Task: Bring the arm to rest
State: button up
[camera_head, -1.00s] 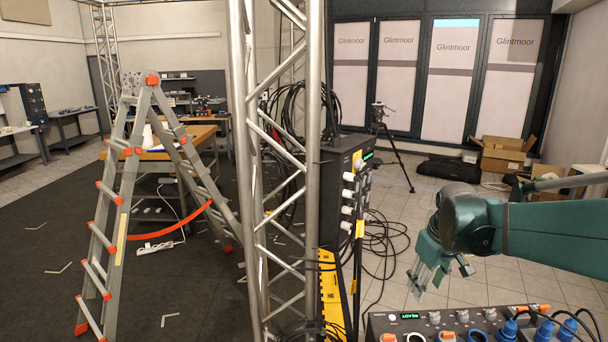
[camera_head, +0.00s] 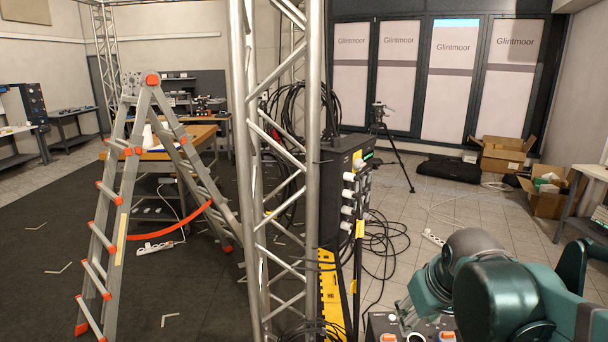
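My teal arm (camera_head: 510,300) is folded in the lower right corner, close to the camera. Its rounded joints fill much of that corner. My gripper (camera_head: 407,313) points down at the left end of the arm, in front of the black control panel (camera_head: 378,325). Only a small grey part of it shows, and the arm's own links cover most of the rest. I cannot tell whether its fingers are open or shut. No held object shows.
A metal truss (camera_head: 314,150) stands upright left of the arm, beside a black rack (camera_head: 333,200) with cables. Open cardboard boxes (camera_head: 503,155) and a tripod (camera_head: 391,140) stand farther back.

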jog(key=s+a+f+m+t, duration=0.1)
jog(key=s+a, duration=0.3)
jog(key=s, duration=0.5)
jog(key=shift+s+f+m+t, duration=0.3)
jog(key=shift+f+t, duration=0.1)
jog(key=shift+f, duration=0.5)
dwell(1.2)
